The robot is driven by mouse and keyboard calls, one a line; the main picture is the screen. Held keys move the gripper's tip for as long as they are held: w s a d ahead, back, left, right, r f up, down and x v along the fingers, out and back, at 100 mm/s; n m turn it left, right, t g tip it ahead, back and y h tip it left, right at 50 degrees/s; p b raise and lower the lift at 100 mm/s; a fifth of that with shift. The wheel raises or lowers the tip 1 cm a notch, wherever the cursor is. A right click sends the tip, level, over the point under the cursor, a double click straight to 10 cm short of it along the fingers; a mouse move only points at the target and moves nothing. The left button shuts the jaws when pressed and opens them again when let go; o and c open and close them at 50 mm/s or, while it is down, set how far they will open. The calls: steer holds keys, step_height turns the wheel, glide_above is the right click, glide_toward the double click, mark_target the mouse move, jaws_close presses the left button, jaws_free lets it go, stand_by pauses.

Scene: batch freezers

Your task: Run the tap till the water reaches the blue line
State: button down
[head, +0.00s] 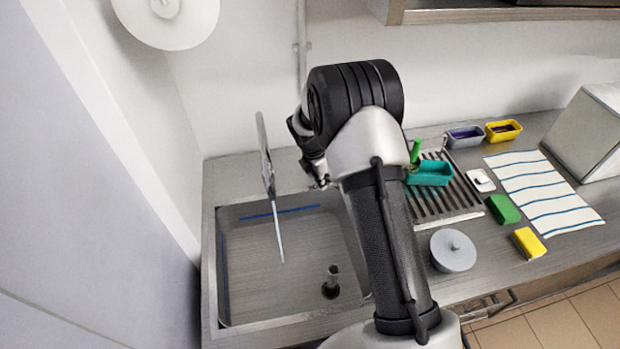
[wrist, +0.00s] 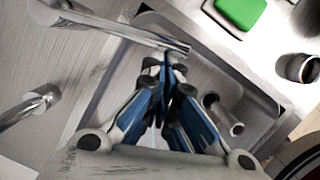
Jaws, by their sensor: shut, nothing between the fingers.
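The steel sink (head: 221,270) is at the left of the counter in the head view. A blue line (head: 280,214) runs along its far inner wall and also shows on the left wall. The tap spout (head: 265,155) hangs over the sink, and a thin pale stream (head: 279,235) falls from it. I cannot make out the water level. A standing pipe (head: 330,282) rises from the sink floor. In the wrist view my gripper (wrist: 173,68) is shut and empty, its tips close to the chrome spout (wrist: 130,30). My arm mostly hides the gripper in the head view.
Right of the sink are a ribbed drainer (head: 440,204) with a teal tub (head: 430,174), a grey lid (head: 453,250), a green sponge (head: 503,209), a yellow sponge (head: 528,242) and a striped cloth (head: 545,195). A wall stands close on the left.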

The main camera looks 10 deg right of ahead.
steer(key=shift+w+d+n+p, duration=0.2)
steer(key=shift+d+n+p, duration=0.35)
steer(key=shift+d, duration=0.65)
steer(key=shift+w+d+n+p, duration=0.2)
steer(key=shift+d+n+p, duration=0.35)
steer(key=shift+d, duration=0.65)
steer(key=shift+r, duration=0.1)
